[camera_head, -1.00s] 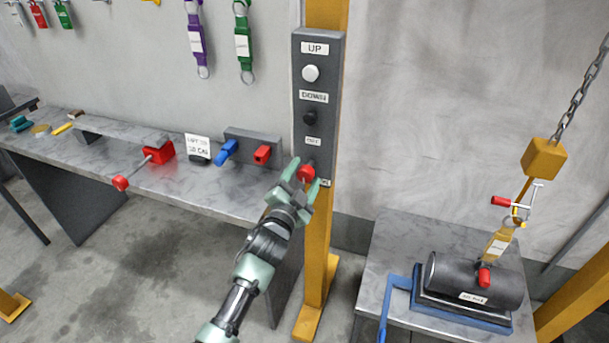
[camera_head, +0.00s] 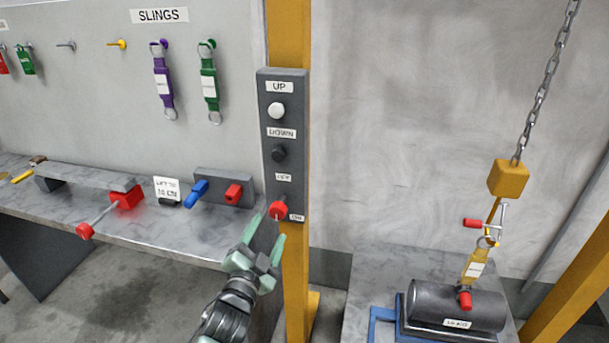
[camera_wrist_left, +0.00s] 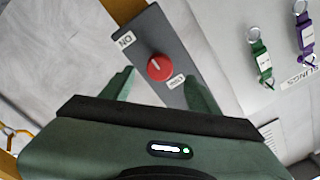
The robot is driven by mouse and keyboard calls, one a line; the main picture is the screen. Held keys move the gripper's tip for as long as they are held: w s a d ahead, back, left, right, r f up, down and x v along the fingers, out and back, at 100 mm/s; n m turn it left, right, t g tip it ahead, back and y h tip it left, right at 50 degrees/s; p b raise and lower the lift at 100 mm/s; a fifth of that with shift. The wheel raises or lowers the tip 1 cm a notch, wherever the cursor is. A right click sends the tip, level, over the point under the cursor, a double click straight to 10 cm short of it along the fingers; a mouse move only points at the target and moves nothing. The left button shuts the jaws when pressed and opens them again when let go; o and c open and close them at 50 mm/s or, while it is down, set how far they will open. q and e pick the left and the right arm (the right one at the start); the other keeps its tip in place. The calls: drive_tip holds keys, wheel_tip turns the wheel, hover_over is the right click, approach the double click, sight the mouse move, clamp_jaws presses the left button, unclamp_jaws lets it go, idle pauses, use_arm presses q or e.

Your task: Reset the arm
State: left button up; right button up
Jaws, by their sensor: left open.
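My left gripper (camera_head: 265,232) is open and empty, just below and in front of the red knob (camera_head: 279,209) on the grey control panel (camera_head: 284,180). The knob sits between OFF and ON labels, under a white UP button (camera_head: 277,111) and a black DOWN button (camera_head: 278,154). In the left wrist view the red knob (camera_wrist_left: 159,68) shows beyond the fingers (camera_wrist_left: 160,88), apart from them. Its white mark points up and left in that view, toward the ON label. My right gripper is not in view.
The panel is on a yellow post (camera_head: 294,268). A marble-topped bench (camera_head: 170,228) at left bears red and blue handled parts. Slings hang on the wall.

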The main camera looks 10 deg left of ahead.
use_arm(q)
drive_tip(key=s+f+n+g, duration=0.1)
drive_tip(key=s+f+g, duration=0.3)
drive_tip(key=f, duration=0.9)
drive_tip(key=s+f+n+g, duration=0.15)
drive_tip(key=s+f, duration=0.45)
drive_tip(key=f, duration=0.6)
drive_tip(key=s+f+n+g, duration=0.1)
drive_tip(key=s+f+g, duration=0.3)
drive_tip(key=f, duration=0.9)
drive_tip(key=s+a+f+n+g, duration=0.1)
drive_tip(key=s+f, duration=0.5)
drive_tip(key=s, duration=0.6)
drive_tip(key=s+a+f+n+g, duration=0.1)
drive_tip(key=s+f+g, duration=0.3)
drive_tip(key=s, duration=0.9)
drive_tip(key=s+a+f+n+g, duration=0.1)
drive_tip(key=s+f+g, duration=0.2)
drive_tip(key=s+f, duration=0.6)
drive_tip(key=s, duration=0.4)
drive_tip(key=shift+s+f+y, duration=0.15)
drive_tip(key=shift+f+y, duration=0.15)
drive_tip(key=shift+f, duration=0.05)
